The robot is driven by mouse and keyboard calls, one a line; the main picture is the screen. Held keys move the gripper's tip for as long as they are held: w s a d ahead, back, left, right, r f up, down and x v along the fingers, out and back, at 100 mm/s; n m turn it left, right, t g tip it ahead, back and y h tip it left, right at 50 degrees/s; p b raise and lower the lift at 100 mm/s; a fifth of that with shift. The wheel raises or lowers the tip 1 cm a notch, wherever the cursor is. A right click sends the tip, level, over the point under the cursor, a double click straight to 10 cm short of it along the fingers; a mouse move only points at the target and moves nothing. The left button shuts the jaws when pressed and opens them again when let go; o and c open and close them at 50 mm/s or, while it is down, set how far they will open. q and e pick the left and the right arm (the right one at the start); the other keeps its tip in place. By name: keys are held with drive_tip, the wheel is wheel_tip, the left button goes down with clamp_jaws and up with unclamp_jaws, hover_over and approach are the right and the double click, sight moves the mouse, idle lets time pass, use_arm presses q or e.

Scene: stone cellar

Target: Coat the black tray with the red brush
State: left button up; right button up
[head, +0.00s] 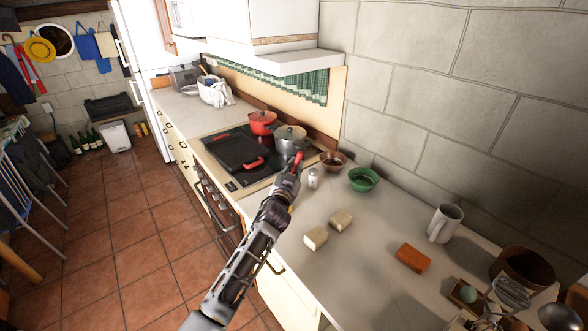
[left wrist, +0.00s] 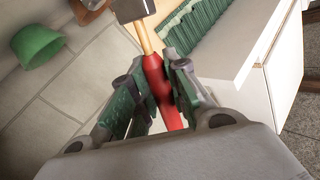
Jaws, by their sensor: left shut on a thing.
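My left gripper (head: 288,184) is shut on the red brush (head: 295,164) above the counter, near the stove's right edge. In the left wrist view the gripper (left wrist: 160,80) closes around the brush's red handle (left wrist: 158,85); the wooden neck and grey head point away from the fingers. The black tray (head: 232,150) lies on the left part of the stove, left of the gripper, with a red grip at its front edge. The brush is apart from the tray. My right gripper is not in view.
A red pot (head: 262,122) and a steel pot (head: 290,139) stand behind the tray. A brown bowl (head: 333,158), a green bowl (head: 363,179) and a shaker (head: 313,178) are right of the gripper.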

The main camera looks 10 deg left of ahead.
use_arm(q)
drive_tip(key=shift+f, duration=0.1)
drive_tip(key=shift+f+b, duration=2.5)
drive_tip(key=shift+f, duration=0.4)
drive_tip(key=shift+f, duration=0.2)
drive_tip(key=shift+f+b, duration=0.2)
drive_tip(key=shift+b, duration=0.15)
drive_tip(key=shift+f, duration=0.2)
idle(0.3)
